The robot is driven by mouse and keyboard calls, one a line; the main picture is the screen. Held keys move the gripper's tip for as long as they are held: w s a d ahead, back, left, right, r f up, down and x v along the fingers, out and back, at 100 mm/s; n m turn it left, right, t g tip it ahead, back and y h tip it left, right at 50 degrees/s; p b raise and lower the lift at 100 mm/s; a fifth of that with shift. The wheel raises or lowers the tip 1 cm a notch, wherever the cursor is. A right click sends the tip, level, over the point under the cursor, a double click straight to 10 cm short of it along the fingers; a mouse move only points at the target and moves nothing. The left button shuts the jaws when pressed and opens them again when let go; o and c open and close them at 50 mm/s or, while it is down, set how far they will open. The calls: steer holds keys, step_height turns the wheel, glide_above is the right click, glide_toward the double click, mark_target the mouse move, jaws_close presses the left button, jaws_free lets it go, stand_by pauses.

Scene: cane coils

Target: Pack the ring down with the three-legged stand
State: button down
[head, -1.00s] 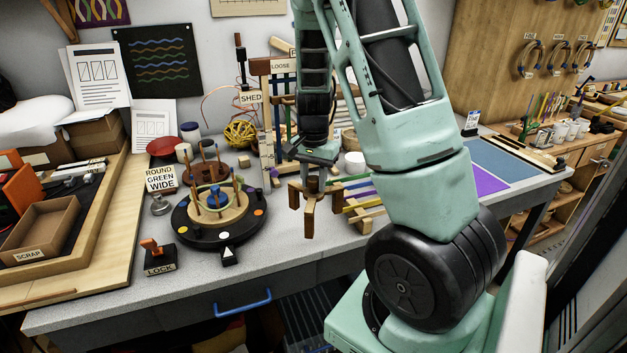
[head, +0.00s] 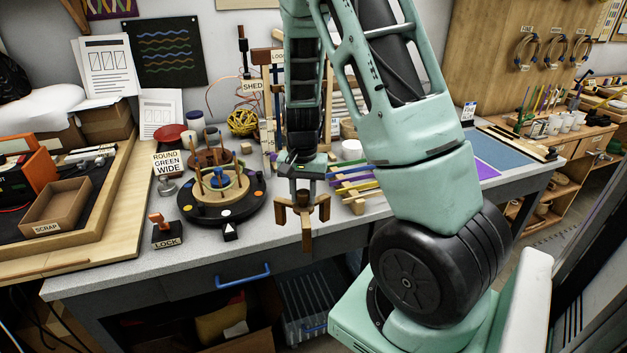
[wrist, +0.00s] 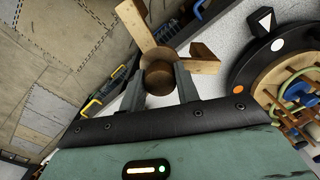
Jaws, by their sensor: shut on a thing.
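My gripper (head: 302,182) is shut on the hub of the brown wooden three-legged stand (head: 304,203). The stand's legs point downward, and it hangs near the table's front edge, right of the black round base (head: 254,212). In the wrist view, the stand (wrist: 157,77) sits between the fingers (wrist: 160,88) with its legs spread out. The base carries a pale wooden disc with upright pegs and a blue centre. A green ring (wrist: 297,92) is around the pegs in the wrist view. Its height on them is hard to tell.
A sign (head: 168,163) reads ROUND GREEN WIDE. An orange-handled LOCK block (head: 166,236) stands at the front left of the base. Coloured strips (head: 358,187) lie behind and right of my gripper. Upright SHED posts stand behind. The front counter between is clear.

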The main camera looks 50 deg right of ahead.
steer(key=w+a+f+n, duration=0.1)
steer(key=a+f+n, duration=0.5)
steer(key=a, duration=0.2)
steer(key=w+a+f+n, duration=0.2)
steer(key=a+f+n, duration=0.4)
steer(key=a, duration=0.3)
steer(key=shift+w+a+f, duration=0.15)
steer(key=shift+a+f, duration=0.1)
